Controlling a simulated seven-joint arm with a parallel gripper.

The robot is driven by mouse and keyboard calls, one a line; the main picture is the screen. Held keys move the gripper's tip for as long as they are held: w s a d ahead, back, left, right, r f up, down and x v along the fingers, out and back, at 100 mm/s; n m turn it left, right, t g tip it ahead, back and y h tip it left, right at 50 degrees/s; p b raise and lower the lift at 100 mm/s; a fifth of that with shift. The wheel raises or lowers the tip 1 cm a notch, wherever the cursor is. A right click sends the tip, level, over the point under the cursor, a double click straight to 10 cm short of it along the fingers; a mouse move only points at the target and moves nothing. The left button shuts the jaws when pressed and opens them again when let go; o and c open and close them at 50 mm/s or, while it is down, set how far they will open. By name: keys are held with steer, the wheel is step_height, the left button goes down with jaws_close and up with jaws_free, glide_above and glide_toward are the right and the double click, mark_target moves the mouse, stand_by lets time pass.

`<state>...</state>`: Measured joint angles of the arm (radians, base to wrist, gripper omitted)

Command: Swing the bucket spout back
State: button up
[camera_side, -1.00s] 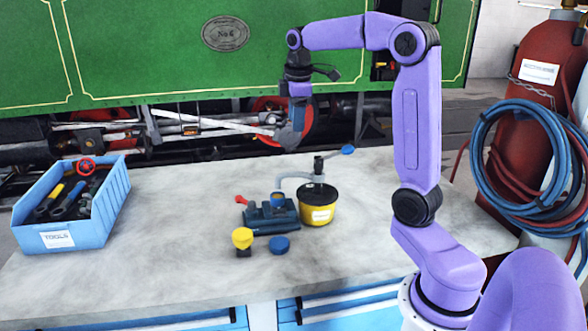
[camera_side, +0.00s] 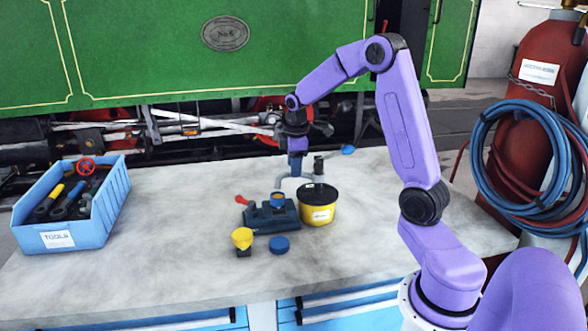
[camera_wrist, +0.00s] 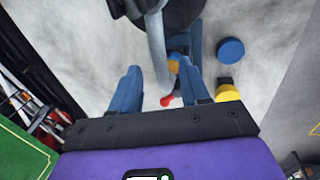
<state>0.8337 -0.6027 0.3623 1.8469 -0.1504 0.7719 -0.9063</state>
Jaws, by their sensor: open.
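The yellow bucket (camera_side: 318,214) with a black lid stands on the bench; its lid shows at the top of the wrist view (camera_wrist: 190,12). A grey spout (camera_side: 283,181) bends left from its pump column, its end over the open neck (camera_side: 278,198) of a dark blue unit (camera_side: 268,217). My gripper (camera_side: 296,174) points down just above the spout. In the wrist view the open fingers (camera_wrist: 160,75) lie either side of the spout (camera_wrist: 156,45). Whether either finger touches it I cannot tell.
A blue pump-handle end (camera_side: 348,150) sticks out behind the bucket. A red lever (camera_side: 242,199), yellow cup (camera_side: 242,238) and blue cap (camera_side: 279,244) lie around the unit. A blue tool bin (camera_side: 75,236) stands left. The bench (camera_side: 170,225) between is clear.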

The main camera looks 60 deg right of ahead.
steer(key=shift+w+d+f, duration=0.15)
steer(key=shift+f, duration=0.85)
jaws_close()
